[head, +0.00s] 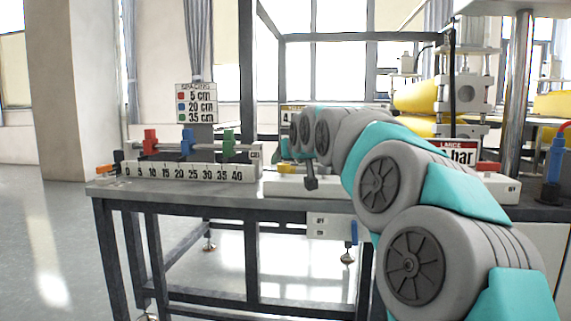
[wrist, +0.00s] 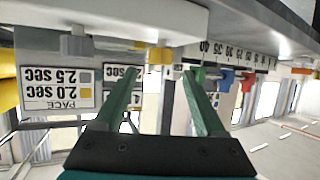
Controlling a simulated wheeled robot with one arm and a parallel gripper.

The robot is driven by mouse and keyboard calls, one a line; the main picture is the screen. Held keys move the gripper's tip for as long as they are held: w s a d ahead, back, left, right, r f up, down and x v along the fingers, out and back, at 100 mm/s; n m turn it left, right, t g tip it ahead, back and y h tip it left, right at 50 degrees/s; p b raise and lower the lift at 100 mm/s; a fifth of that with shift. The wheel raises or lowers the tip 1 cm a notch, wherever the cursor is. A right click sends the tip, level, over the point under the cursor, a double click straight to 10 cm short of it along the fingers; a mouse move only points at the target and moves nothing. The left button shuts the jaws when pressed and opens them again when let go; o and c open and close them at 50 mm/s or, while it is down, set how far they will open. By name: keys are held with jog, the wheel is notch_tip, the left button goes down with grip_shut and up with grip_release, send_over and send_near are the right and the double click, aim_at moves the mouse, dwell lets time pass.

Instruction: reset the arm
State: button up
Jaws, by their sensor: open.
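My gripper (wrist: 164,74) shows in the wrist view, with its two green fingers spread apart and nothing between them. That view is upside down. In the head view my teal and grey arm reaches from the lower right over the bench (head: 170,192). The arm hides my gripper there. A numbered scale (head: 190,171) on the bench carries a red block (head: 150,141), a blue block (head: 187,142) and a green block (head: 228,142). The scale also shows beyond my fingers in the wrist view (wrist: 235,53).
A spacing sign (head: 196,103) stands behind the scale. A pace sign (wrist: 58,88) shows in the wrist view. A press with yellow rollers (head: 417,97) and a metal post (head: 515,90) stand right. The left floor is clear.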

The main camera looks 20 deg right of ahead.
jog(key=shift+s+a+r, duration=0.15)
jog(key=shift+s+r, duration=0.15)
jog(key=shift+s, duration=0.35)
jog(key=s+a+f+n+g+y+p, duration=0.1)
jog(key=s+a+f+g, duration=0.2)
jog(key=s+a+f, duration=0.6)
jog(key=s+a+f+n+g+y, duration=0.15)
jog(key=s+a+f+g, duration=0.35)
jog(key=f, duration=0.6)
jog(key=s+a+f+g, duration=0.1)
jog(key=s+f, duration=0.4)
jog(key=s, duration=0.5)
jog(key=s+a+f+g+p, duration=0.1)
jog(key=s+a+f+g, duration=0.1)
jog(key=s+f, duration=0.4)
jog(key=s+a+f+g, duration=0.2)
jog(key=s+f+g, duration=0.2)
jog(key=s, duration=1.1)
jog(key=shift+f+p, duration=0.35)
jog(key=shift+f, duration=0.35)
